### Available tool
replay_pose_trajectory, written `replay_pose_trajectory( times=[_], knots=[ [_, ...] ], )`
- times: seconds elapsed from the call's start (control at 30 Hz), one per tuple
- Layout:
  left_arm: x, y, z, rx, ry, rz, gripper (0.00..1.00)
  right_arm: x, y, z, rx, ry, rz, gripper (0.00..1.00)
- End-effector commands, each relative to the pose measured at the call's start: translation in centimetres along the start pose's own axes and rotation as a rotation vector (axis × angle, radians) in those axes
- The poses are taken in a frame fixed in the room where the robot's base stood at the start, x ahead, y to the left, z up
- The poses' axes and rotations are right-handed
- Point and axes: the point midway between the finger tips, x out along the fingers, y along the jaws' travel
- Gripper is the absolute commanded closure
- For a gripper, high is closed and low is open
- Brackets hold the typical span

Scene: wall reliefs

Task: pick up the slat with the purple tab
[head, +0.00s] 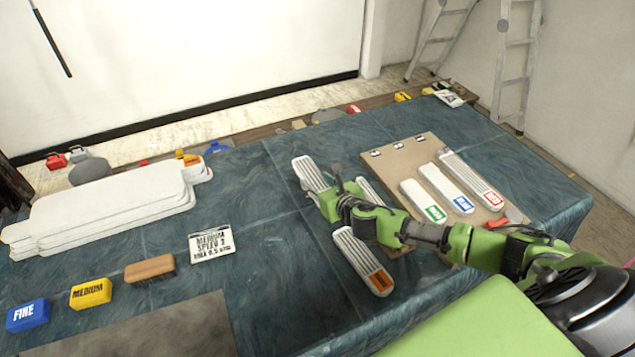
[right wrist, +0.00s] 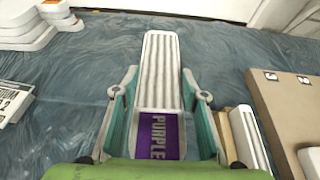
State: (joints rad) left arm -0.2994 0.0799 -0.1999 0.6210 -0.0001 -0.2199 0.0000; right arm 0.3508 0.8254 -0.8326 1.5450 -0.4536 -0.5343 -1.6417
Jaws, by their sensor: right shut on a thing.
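The slat with the purple tab (right wrist: 158,135) is white and ribbed and points away from my right gripper (right wrist: 160,98) in the right wrist view. The fingers are closed in on its two sides, near the tab, which reads PURPLE. In the head view, the slat's ribbed far end (head: 309,172) sticks out beyond my right gripper (head: 335,190), over the blue cloth; the gripper and arm hide the tab there. I cannot tell whether the slat is clear of the cloth. My left gripper is not in view.
A brown board (head: 398,160) carries slats with green (head: 422,200), blue (head: 447,188) and red (head: 472,180) tabs. An orange-tabbed slat (head: 361,260) lies just in front of my arm. Stacked white panels (head: 110,212) and coloured blocks lie left.

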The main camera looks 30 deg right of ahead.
Motion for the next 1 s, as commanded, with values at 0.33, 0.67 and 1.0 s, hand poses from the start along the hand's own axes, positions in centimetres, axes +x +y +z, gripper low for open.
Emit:
replay_pose_trajectory(
  times=[0.33,0.67,1.0],
  knots=[
    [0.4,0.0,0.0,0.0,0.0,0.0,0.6,-5.9,2.5,0.5,-0.001,0.001,0.003,0.85],
    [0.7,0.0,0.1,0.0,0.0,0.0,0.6,-9.1,3.8,0.8,-0.001,0.0,0.001,0.85],
    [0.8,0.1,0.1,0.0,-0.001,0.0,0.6,-9.6,4.0,0.9,-0.001,0.0,0.001,0.85]
  ],
)
